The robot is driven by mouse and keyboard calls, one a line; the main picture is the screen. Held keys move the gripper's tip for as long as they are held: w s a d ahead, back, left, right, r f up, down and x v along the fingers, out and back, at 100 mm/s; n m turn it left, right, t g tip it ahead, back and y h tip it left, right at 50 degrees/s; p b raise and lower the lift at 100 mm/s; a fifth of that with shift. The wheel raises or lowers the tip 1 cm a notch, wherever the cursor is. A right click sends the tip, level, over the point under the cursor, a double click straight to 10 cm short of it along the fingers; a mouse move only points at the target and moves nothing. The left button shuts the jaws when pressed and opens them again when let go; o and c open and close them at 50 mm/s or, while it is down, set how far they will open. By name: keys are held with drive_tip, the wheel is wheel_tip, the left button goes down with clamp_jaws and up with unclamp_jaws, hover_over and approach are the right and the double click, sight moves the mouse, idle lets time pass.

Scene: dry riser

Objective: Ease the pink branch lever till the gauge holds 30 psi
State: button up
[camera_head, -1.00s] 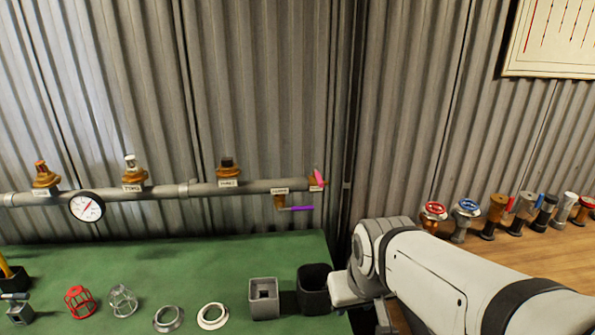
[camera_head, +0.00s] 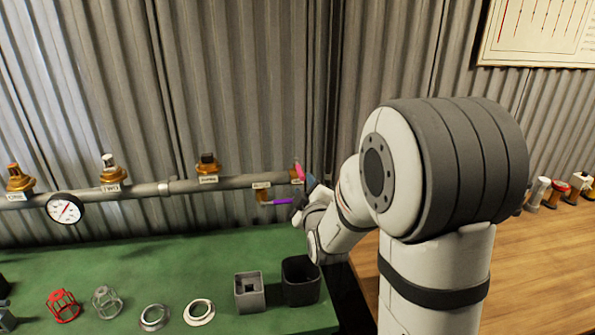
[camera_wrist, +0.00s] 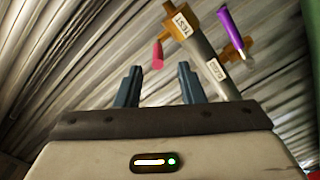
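The pink lever (camera_head: 300,171) is on the right end of the grey pipe (camera_head: 235,182). In the wrist view its pink tip (camera_wrist: 157,56) shows in the gap between my fingertips, seemingly just beyond them. My gripper (camera_wrist: 159,70) is open, with two blue-grey fingers apart and nothing held. In the head view my arm reaches the pipe's right end, and its wrist partly hides the gripper. The round white gauge (camera_head: 65,209) hangs on the pipe at left, its red needle pointing up and right; its numbers are too small to read.
A purple lever (camera_head: 276,202) sits just below the pink one, close to my gripper; it also shows in the wrist view (camera_wrist: 235,35). Brass-based fittings (camera_head: 110,171) stand along the pipe. The green bench (camera_head: 170,265) holds cages, rings and square cups.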

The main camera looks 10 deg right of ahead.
sight(298, 167)
drive_tip(key=shift+w+r, duration=0.15)
drive_tip(key=shift+w, duration=0.45)
drive_tip(key=w+p, duration=0.2)
drive_tip(key=w, duration=0.4)
drive_tip(key=shift+w, duration=0.4)
clamp_jaws()
